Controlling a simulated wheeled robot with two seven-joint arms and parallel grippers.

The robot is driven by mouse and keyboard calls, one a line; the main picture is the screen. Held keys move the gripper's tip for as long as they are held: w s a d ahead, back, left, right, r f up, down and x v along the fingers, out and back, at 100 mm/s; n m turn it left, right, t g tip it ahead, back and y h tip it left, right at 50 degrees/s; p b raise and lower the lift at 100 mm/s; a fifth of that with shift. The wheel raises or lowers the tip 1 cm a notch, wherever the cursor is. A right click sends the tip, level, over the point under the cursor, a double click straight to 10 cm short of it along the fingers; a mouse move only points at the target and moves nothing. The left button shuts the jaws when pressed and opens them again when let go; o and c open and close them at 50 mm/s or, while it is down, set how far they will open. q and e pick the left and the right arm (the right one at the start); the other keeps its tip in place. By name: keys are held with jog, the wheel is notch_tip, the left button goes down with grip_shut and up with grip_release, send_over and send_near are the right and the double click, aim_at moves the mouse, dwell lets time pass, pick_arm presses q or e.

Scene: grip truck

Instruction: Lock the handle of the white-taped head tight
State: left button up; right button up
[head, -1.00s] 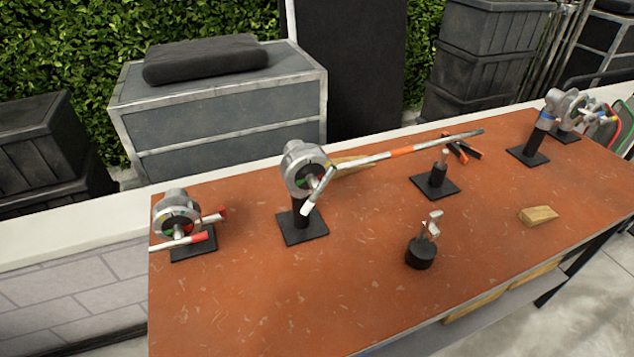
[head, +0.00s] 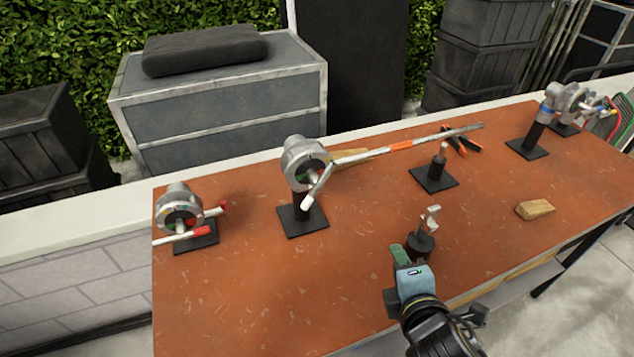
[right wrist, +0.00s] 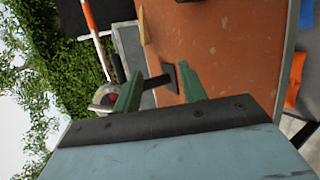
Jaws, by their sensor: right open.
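The white-taped head (head: 303,163) is a round silver grip head on a black post with a square base, left of the table's middle. Its handle (head: 317,187) slants down to the left and ends in white tape. A long pale rod (head: 372,154) with an orange band runs from near this head to the right. My right gripper (head: 411,252) is open and empty at the table's front edge, right of the head and well apart from it. In the right wrist view its green fingers (right wrist: 158,90) are spread; a silver head (right wrist: 105,96) shows behind one finger. My left gripper is out of view.
A red-taped head (head: 178,213) stands at the left, a blue-taped one (head: 547,115) at the far right. A wooden wedge (head: 535,209) lies to the right. The table's front middle (head: 300,290) is clear.

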jog(key=w+a+r+n+t+y, duration=0.25)
jog(key=a+r+n, duration=0.2)
jog(key=n, duration=0.35)
jog(key=n+t+y, duration=0.1)
jog(key=n+y, duration=0.3)
jog(key=n, duration=0.4)
send_near(320, 189)
jog(key=x, duration=1.1)
jog(key=shift+w+a, duration=0.1)
jog(key=shift+w, duration=0.05)
grip_shut()
